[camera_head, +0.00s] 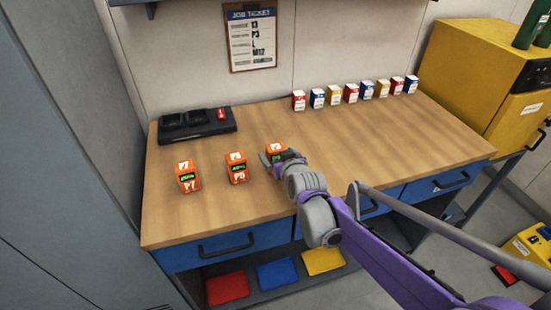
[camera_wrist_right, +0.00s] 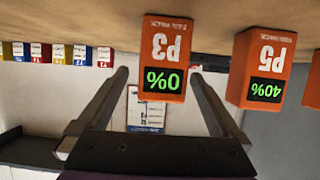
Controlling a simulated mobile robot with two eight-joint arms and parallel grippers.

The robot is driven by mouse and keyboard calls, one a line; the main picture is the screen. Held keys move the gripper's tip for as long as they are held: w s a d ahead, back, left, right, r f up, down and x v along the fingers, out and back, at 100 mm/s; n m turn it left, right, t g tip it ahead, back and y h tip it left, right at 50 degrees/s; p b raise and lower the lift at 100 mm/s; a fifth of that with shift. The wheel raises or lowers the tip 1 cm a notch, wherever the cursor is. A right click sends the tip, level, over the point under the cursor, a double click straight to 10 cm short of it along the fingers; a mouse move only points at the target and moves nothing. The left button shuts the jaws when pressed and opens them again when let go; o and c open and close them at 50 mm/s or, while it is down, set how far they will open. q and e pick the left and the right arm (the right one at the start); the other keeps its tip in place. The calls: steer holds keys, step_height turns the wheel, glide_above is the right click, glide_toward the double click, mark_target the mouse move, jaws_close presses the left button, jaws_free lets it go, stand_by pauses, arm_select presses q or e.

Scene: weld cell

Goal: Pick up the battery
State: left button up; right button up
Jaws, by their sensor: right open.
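The orange battery marked P3 (camera_head: 276,148) stands on the workbench, the rightmost of three batteries. In the right wrist view, which is upside down, this P3 battery (camera_wrist_right: 165,55) shows a green 0% display. My right gripper (camera_head: 280,158) is open, with its fingers reaching to either side of the P3 battery; contact is not visible. The battery marked P5 (camera_head: 236,168) stands to its left, showing 40% in the wrist view (camera_wrist_right: 265,68). The battery marked P7 (camera_head: 187,177) stands farther left. My left gripper is not in view.
A black charger (camera_head: 195,124) with a red item in it lies at the back left of the wooden bench (camera_head: 220,212). Several small coloured boxes (camera_head: 351,93) line the back right. A job ticket (camera_head: 250,38) hangs on the wall. The bench's front left is clear.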

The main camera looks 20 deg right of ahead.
steer(key=x, duration=0.5)
steer(key=shift+a+f, duration=0.15)
steer(key=shift+f, duration=0.15)
steer(key=shift+s, duration=0.1)
steer(key=shift+c, duration=0.2)
jaws_close()
